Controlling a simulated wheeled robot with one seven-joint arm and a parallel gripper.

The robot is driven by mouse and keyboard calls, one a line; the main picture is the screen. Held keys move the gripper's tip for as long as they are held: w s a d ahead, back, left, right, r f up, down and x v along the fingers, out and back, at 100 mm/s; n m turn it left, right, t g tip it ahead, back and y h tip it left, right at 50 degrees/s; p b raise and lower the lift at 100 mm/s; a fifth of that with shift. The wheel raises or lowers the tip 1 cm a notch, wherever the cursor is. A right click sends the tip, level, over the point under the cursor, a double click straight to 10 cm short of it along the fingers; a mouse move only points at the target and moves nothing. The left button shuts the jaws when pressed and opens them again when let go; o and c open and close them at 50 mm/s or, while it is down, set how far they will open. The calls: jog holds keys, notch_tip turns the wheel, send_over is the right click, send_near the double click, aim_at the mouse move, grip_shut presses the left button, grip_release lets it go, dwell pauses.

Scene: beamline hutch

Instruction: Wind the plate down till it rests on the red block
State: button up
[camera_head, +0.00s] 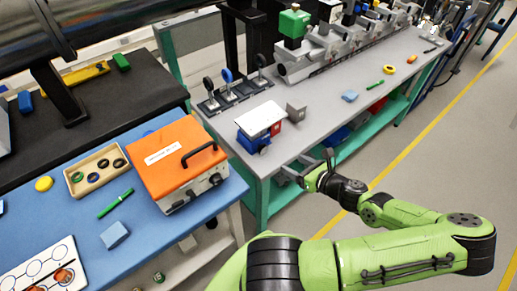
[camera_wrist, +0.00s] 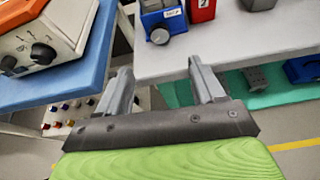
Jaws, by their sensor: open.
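The white plate (camera_head: 262,118) sits level on top of a small blue stand (camera_head: 250,143) near the front edge of the grey bench. The red block (camera_head: 277,129) is partly hidden under the plate's right side; I cannot tell if they touch. In the wrist view, the blue stand (camera_wrist: 172,20) with its round grey knob (camera_wrist: 160,37) and the red block (camera_wrist: 201,9) show at the top, the plate out of frame. My gripper (camera_wrist: 159,70) is open and empty, short of the bench edge and apart from the knob. It also shows in the head view (camera_head: 306,166).
A grey block (camera_head: 296,111) stands right of the red block. An orange instrument box (camera_head: 180,160) stands on the blue-topped table at left. The bench's front right is mostly clear, with a teal shelf (camera_wrist: 236,88) below.

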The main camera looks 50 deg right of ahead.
aim_at(264, 150)
jog(key=b+x, duration=0.1)
jog(key=x, duration=0.6)
jog(key=b+x, duration=0.1)
jog(key=x, duration=0.7)
jog(key=shift+a+f, duration=0.1)
jog(key=shift+f, duration=0.15)
jog(key=shift+c, duration=0.3)
jog(key=c, duration=1)
jog(key=shift+a+n+h, duration=0.15)
jog(key=shift+n+h, duration=0.25)
jog(key=shift+n, duration=0.3)
jog(key=shift+n+h+b, duration=0.5)
jog(key=shift+n+h, duration=0.1)
jog(key=shift+n, duration=0.3)
jog(key=shift+g, duration=0.3)
